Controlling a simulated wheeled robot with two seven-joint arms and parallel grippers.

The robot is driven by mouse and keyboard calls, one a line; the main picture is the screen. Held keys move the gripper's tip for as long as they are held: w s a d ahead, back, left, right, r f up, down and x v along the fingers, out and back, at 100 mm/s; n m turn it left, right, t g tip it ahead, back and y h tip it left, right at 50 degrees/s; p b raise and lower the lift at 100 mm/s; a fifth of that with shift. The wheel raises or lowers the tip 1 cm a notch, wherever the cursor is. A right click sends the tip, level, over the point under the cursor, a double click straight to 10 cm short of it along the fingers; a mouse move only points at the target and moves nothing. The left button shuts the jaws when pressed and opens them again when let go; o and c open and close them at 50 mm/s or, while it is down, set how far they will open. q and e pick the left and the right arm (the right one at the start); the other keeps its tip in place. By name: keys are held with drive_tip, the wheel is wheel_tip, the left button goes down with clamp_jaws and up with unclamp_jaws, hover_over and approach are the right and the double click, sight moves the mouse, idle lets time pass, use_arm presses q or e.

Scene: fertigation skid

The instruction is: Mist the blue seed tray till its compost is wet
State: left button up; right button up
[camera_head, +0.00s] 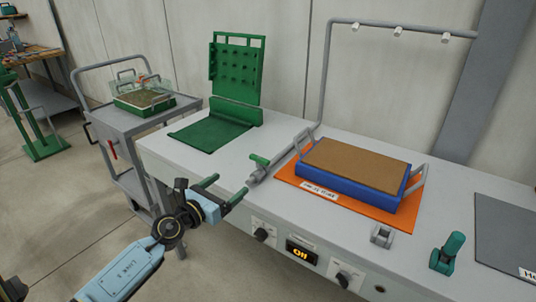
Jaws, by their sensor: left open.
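The blue seed tray (352,186) lies flat on an orange mat (285,172) on the bench, with a grey handle at each end. Its compost (355,163) is an even light brown and looks dry. A grey mist pipe (323,85) rises behind it and carries three nozzles (398,31) high over the tray; no spray shows. A valve with a green lever (260,160) sits on the pipe left of the tray; the lever appears to lie across the pipe. My left gripper (231,186) is open and empty, just left of and nearer than the valve. My right gripper is out of view.
The bench front has knobs (261,235) and a lit display (301,252). A green pegboard stand (236,70) is at the back left. A green-handled fixture (448,252) and grey mat (510,235) are right. A trolley (112,118) with a green tray stands left.

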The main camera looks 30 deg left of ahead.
use_arm(q)
approach(258, 160)
drive_tip(key=w+b, duration=0.1)
drive_tip(key=w, duration=0.6)
drive_tip(key=shift+d+f+b, duration=0.15)
drive_tip(key=shift+f+b, duration=0.05)
drive_tip(key=shift+b, duration=0.15)
drive_tip(key=shift+w, duration=0.8)
drive_tip(key=shift+r, duration=0.1)
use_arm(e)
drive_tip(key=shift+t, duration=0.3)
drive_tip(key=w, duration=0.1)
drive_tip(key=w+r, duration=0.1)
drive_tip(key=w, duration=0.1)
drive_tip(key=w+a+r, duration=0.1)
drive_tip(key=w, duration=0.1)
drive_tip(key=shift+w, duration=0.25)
use_arm(q)
drive_tip(key=c, duration=1)
